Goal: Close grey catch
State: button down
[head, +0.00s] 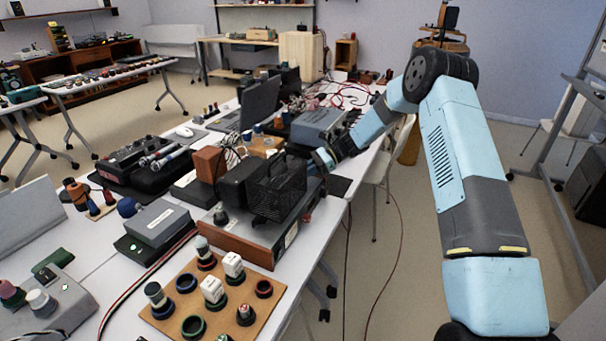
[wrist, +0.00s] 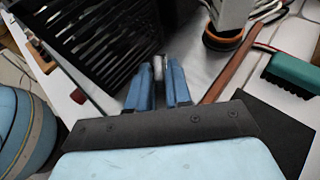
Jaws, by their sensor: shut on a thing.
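My gripper (wrist: 159,70) shows in the wrist view with its two blue fingers close together. A small light grey piece, which looks like the grey catch (wrist: 158,66), sits between the fingertips, and they are shut on it. Most of the catch is hidden by the fingers. A black slatted box (wrist: 95,40) stands just to the left of the fingers, over a grey metal surface (wrist: 205,62). In the head view my gripper (head: 322,160) is low beside the black cage-like box (head: 277,192), at the table's right side. The catch cannot be made out there.
In the wrist view, a teal-green block (wrist: 292,72) and a black flat piece (wrist: 268,125) lie to the right. In the head view, a grey case (head: 318,124) stands behind my gripper. A wooden board (head: 178,318) with rings lies in front. The floor right of the table is mostly clear.

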jog(key=n+g+h, duration=0.1)
jog(key=n+g, duration=0.1)
jog(key=w+n+g+h, duration=0.1)
jog(key=n+g, duration=0.1)
jog(key=shift+a+n+h, duration=0.2)
jog(key=shift+n+h, duration=0.2)
jog(key=shift+w+a+n+g+h, duration=0.1)
jog(key=shift+a+n+g+h, duration=0.05)
jog(key=shift+n+g+h, duration=0.85)
jog(key=shift+a+n+g+h, duration=0.15)
jog(key=shift+n+g+h, duration=0.55)
jog(key=shift+n+h, duration=0.5)
jog(key=c, duration=1.2)
grip_release()
